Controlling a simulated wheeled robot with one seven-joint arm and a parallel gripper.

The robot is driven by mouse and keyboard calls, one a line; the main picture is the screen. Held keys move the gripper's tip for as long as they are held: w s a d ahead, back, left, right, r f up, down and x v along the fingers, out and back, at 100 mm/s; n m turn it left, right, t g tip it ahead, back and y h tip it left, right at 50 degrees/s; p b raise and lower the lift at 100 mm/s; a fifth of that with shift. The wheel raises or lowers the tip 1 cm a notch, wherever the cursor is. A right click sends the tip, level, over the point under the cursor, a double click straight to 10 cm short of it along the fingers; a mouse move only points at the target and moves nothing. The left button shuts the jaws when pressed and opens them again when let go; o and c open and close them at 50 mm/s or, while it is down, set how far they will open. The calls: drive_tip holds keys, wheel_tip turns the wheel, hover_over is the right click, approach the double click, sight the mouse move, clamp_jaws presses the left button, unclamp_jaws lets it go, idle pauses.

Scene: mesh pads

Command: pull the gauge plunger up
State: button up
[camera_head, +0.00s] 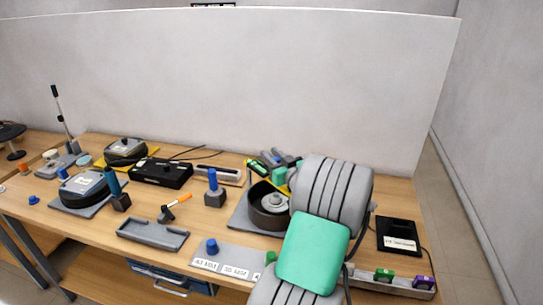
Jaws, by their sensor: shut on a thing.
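I cannot tell for sure which thing is the gauge plunger. A dark round ring with a grey stepped centre (273,203) stands on a grey plate, partly covered by my arm at the right. A small grey block with an upright blue knob (213,179) stands left of it. A dark block with a leaning teal handle (114,186) stands further left. My grey arm with its green link fills the lower right centre.
A black box (160,172), a grey tray (153,233) and an orange-handled tool (175,207) lie left. A black labelled panel (398,237) lies right. A labelled strip (222,263) runs along the front. A white partition (240,90) closes the back.

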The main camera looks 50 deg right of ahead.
clamp_jaws()
idle(0.8)
